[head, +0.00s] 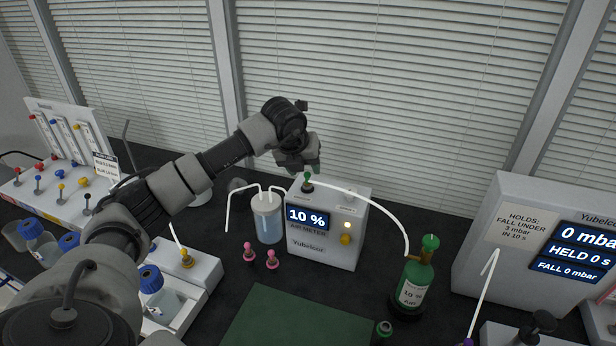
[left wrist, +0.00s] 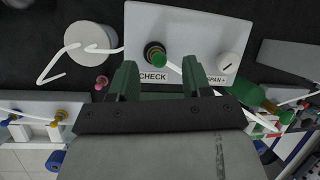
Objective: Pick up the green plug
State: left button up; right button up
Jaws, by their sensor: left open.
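The green plug (head: 308,176) sits on top of the white air meter (head: 322,250), in a dark round port. A white tube runs from it to the right. In the left wrist view the green plug (left wrist: 160,61) is beside the word CHECK, just beyond my fingertips and roughly midway between them. My left gripper (head: 306,164) reaches in above the meter; its green fingers (left wrist: 158,76) are spread apart with nothing held. In the head view the gripper partly covers the plug's top. My right gripper is not in view.
A green bottle (head: 411,285) with a green top stands to the right. A lidded jar with tubes (head: 267,222) and two pink plugs (head: 272,259) are left of and before the meter. A display box (head: 530,250) is far right. A green mat (head: 285,318) lies clear in front.

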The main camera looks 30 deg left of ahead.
aim_at(306, 173)
pick_arm(q)
jog(key=shift+p+x, duration=0.4)
jog(key=shift+x, duration=1.2)
jog(key=shift+s, duration=0.15)
grip_shut()
jog(key=shift+r, duration=0.15)
